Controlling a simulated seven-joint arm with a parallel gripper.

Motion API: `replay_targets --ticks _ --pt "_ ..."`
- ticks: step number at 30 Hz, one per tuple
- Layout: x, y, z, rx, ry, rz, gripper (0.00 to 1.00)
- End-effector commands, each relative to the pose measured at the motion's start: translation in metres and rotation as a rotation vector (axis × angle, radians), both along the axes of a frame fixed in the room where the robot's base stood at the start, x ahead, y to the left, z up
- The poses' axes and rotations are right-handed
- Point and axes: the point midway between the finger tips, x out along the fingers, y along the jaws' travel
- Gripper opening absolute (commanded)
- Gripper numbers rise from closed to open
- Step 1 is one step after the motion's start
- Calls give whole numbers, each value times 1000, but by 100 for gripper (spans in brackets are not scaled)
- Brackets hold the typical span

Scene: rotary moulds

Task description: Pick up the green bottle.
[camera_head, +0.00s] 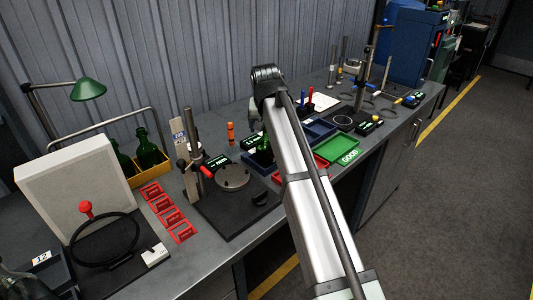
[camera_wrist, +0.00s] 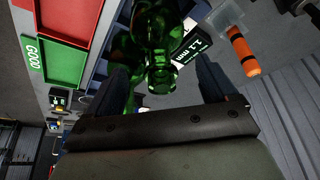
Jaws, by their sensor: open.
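A green glass bottle (camera_wrist: 158,45) shows in the wrist view, at the top middle, between the two fingers of my gripper (camera_wrist: 162,68). The fingers are spread, with a visible gap on each side of the bottle, so they do not appear shut on it. In the head view a green bottle (camera_head: 265,152) stands just left of my forearm, which partly hides it; my fingers cannot be made out there. Two more green bottles (camera_head: 148,150) stand in a yellow crate (camera_head: 152,174) at the left.
An orange cylinder (camera_wrist: 243,50) and a small display (camera_wrist: 192,42) are close by the bottle. A green GOOD tray (camera_head: 348,157) lies right of my arm. A gauge stand (camera_head: 233,178) and red racks (camera_head: 170,215) stand on the bench at the left.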

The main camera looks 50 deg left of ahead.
Motion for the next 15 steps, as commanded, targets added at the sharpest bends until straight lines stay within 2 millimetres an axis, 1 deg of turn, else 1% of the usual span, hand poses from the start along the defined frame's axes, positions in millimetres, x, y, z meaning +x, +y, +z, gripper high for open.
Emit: replay_targets --ticks 3,7,10,15 --pt "3 5 -16 -1 1 0 85" --pt "7 9 -30 -1 1 0 85" --pt "8 10 -33 0 0 0 85" --pt "8 10 -33 0 0 0 85"
